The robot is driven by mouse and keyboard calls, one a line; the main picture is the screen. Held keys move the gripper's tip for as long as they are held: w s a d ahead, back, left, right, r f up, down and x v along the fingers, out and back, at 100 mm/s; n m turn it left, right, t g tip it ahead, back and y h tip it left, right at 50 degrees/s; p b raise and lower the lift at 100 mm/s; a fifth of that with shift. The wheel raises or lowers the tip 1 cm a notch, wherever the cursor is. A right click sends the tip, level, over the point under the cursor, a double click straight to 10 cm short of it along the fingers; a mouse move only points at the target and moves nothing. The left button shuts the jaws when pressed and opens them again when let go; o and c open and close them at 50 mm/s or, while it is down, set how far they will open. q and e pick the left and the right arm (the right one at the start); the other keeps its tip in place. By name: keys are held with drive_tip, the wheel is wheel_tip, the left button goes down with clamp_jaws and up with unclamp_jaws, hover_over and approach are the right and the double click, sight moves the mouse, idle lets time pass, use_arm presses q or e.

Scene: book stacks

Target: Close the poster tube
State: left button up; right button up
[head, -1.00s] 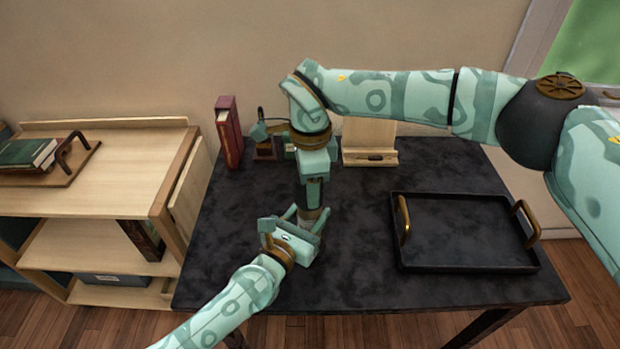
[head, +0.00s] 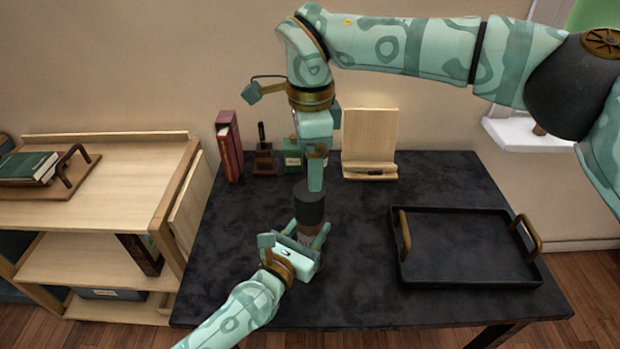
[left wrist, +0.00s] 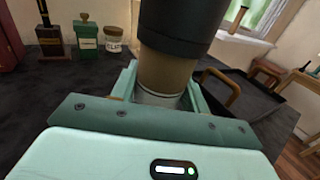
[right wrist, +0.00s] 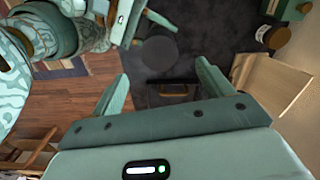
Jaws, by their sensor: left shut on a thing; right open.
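The poster tube is a brown upright cylinder (left wrist: 165,78) with a pale lower band, seen in the left wrist view. A wider black cap (head: 308,204) sits on its top; it also shows in the left wrist view (left wrist: 183,25) and from above in the right wrist view (right wrist: 159,52). I cannot tell how deeply the cap is seated. My left gripper (head: 304,236) is shut around the tube's lower part and hides some of it. My right gripper (right wrist: 162,72) is open and empty, above the cap and apart from it.
A black tray (head: 465,283) with brass handles lies at the table's right. A wooden stand (head: 369,135), a green bottle (head: 292,158), a dark bottle (head: 264,160) and a red book (head: 229,148) stand along the back. A wooden shelf (head: 95,190) adjoins the left.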

sight(303, 237)
drive_tip(key=shift+r, duration=1.1)
use_arm(q)
drive_tip(key=o, duration=1.5)
drive_tip(key=shift+s+a, duration=0.25)
drive_tip(key=shift+s, duration=0.05)
drive_tip(key=v, duration=0.7)
drive_tip(key=shift+p, duration=0.35)
drive_tip(key=v, duration=0.8)
drive_tip(key=shift+s+a+b, duration=0.15)
drive_tip(key=shift+s+b, duration=0.1)
drive_tip(key=shift+b, duration=0.15)
use_arm(e)
drive_tip(key=shift+f, duration=0.1)
